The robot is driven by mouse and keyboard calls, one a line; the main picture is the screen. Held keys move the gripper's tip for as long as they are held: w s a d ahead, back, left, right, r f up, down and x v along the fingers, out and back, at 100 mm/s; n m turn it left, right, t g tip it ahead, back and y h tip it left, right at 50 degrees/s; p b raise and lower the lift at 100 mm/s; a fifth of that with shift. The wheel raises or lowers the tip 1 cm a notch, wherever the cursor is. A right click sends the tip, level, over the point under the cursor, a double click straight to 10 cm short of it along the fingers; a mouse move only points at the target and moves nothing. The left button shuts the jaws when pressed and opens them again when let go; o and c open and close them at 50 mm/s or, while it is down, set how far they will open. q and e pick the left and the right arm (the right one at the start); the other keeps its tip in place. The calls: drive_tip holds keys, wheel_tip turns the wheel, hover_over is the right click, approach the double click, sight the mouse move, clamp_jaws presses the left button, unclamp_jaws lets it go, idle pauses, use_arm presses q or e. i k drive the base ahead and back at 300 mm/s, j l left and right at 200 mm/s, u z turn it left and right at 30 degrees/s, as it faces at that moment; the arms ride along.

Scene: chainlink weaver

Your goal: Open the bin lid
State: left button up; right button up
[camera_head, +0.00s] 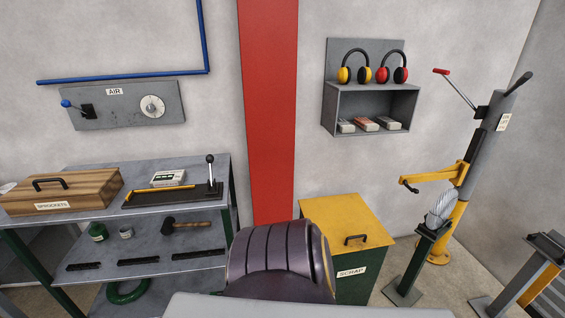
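The scrap bin (360,288) is a dark green box with a SCRAP label on its front. It stands on the floor at the lower middle of the head view. Its yellow lid (335,222) lies flat and shut on top. A black handle (356,239) sits near the lid's front edge. A dark ribbed shape in the foreground hides the bin's lower left part. Neither my left nor my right gripper is in view.
A bench (215,175) on the left holds a wooden SPROCKETS box (65,190) and a small lever tool (211,172). A red column (270,110) rises behind the bin. A post with a yellow arm (440,177) stands to its right. Ear-defender shelf (371,105) hangs above.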

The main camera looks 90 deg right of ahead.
sight(348, 225)
drive_tip(key=z, duration=3.4)
drive_tip(key=i+z, duration=0.15)
drive_tip(key=z, duration=0.3)
drive_tip(key=i+j+z, duration=0.15)
drive_tip(key=z, duration=0.3)
drive_tip(key=i+j+z, duration=0.1)
drive_tip(key=z, duration=0.35)
drive_tip(key=j, duration=0.1)
